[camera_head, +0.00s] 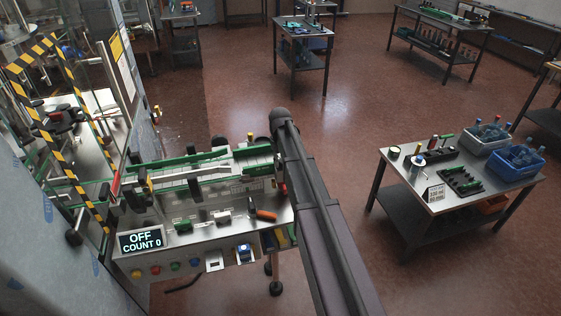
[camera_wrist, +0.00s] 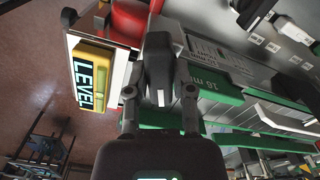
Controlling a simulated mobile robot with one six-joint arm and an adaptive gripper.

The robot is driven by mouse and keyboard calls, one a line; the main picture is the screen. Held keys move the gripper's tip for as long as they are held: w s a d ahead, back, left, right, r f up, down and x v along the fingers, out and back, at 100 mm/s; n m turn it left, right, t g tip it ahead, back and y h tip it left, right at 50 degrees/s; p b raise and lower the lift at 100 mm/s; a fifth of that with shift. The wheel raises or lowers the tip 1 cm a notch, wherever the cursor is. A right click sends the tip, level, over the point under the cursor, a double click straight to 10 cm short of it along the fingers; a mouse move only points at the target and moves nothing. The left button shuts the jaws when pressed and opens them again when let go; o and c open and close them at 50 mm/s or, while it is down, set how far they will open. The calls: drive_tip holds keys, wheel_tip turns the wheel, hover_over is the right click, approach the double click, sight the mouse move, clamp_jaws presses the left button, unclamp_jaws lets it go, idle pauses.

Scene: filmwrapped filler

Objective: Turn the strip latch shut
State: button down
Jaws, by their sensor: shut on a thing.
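In the wrist view my gripper (camera_wrist: 156,30) has its dark fingers close together, at the end of the filler bench. A red part (camera_wrist: 127,22), which I take for the strip latch, lies beside the fingertips. The fingers hide where they grip it, and I cannot tell the latch's angle. In the head view a small red part (camera_head: 281,188) shows at the bench's right end, beside my arm. My arm hides the gripper there. A green strip marked 16 mm (camera_wrist: 213,75) runs along the bench, right of the gripper in the wrist view.
A yellow LEVEL gauge (camera_wrist: 91,78) sits close left of the gripper. On the bench (camera_head: 193,242) are an orange-handled tool (camera_head: 264,214) and a display reading OFF, COUNT 0 (camera_head: 141,240).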

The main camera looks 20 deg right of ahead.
drive_tip(key=m, duration=0.4)
drive_tip(key=shift+s+m, duration=0.1)
drive_tip(key=shift+m, duration=0.2)
idle(0.4)
drive_tip(key=shift+c, duration=2.4)
unclamp_jaws()
